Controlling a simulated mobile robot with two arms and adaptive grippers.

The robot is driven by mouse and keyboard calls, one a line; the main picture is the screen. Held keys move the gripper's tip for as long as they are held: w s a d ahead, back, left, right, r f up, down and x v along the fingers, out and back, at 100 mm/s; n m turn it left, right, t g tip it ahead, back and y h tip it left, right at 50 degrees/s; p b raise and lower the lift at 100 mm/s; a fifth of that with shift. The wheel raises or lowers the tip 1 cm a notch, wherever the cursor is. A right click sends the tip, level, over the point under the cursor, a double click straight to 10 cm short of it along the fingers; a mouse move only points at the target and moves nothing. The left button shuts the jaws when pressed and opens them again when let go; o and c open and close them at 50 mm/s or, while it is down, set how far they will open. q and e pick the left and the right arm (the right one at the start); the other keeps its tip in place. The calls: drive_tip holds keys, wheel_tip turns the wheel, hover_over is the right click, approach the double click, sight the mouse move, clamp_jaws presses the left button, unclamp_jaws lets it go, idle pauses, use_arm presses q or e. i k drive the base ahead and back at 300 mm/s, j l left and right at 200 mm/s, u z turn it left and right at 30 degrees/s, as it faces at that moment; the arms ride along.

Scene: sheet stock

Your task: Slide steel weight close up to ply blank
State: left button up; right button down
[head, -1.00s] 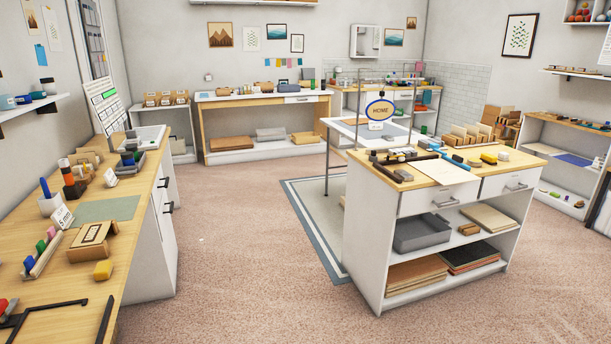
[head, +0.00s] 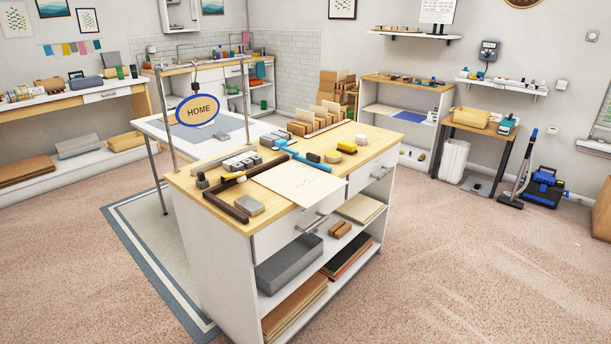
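The ply blank appears to be the pale thin sheet (head: 297,184) lying flat on the wooden top of the white island bench, with its front edge at the bench edge. A grey block (head: 249,205) lies left of the sheet near the front, apart from it. Several grey metal-looking blocks (head: 241,161) stand in a row behind the sheet, and a small dark knobbed piece (head: 202,181) stands at the left end. I cannot tell which of these is the steel weight. Neither of my grippers is in view.
A dark brown L-shaped bar (head: 226,207) lies around the grey block's left side. A blue tool (head: 297,153) lies behind the sheet, with a yellow piece (head: 345,145) farther right. A HOME sign (head: 198,110) hangs behind. Carpet (head: 440,270) right of the island is clear.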

sight(246, 204)
drive_tip(key=i+l+u, duration=0.4)
drive_tip(key=i+l, duration=0.15)
drive_tip(key=i+l+u, duration=0.35)
drive_tip(key=i+l, duration=0.2)
drive_tip(key=l, duration=0.2)
